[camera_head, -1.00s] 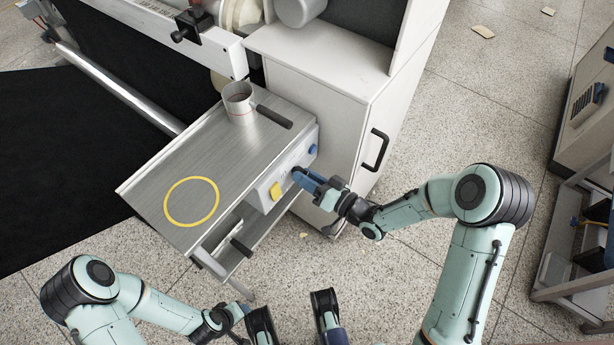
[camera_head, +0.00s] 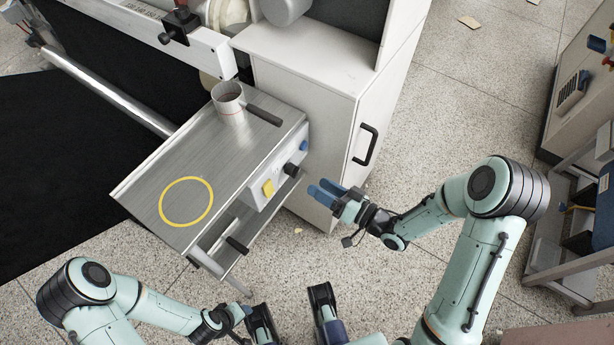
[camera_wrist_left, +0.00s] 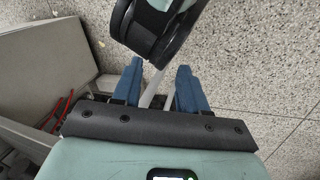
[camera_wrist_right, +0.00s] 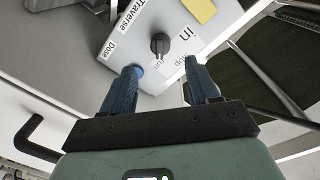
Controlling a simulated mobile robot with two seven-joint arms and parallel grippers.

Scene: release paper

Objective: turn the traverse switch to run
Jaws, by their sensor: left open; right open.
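The traverse switch is a black knob (camera_head: 291,170) on the front of the white control box (camera_head: 279,181). In the right wrist view the knob (camera_wrist_right: 160,44) sits by the word "Traverse", with lettering ending in "un" just below it and "stop" below right. Its lower end lies near the "un" lettering; I cannot tell its exact setting. My right gripper (camera_head: 322,189) is open and empty, pulled back in front of the knob and apart from it. My left gripper (camera_wrist_left: 159,75) is open and empty, low at the front and away from the box.
A cup (camera_head: 229,103) stands on the metal shelf (camera_head: 160,165), beside a yellow ring marking. A white cabinet with a black handle (camera_head: 364,144) is right of the box.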

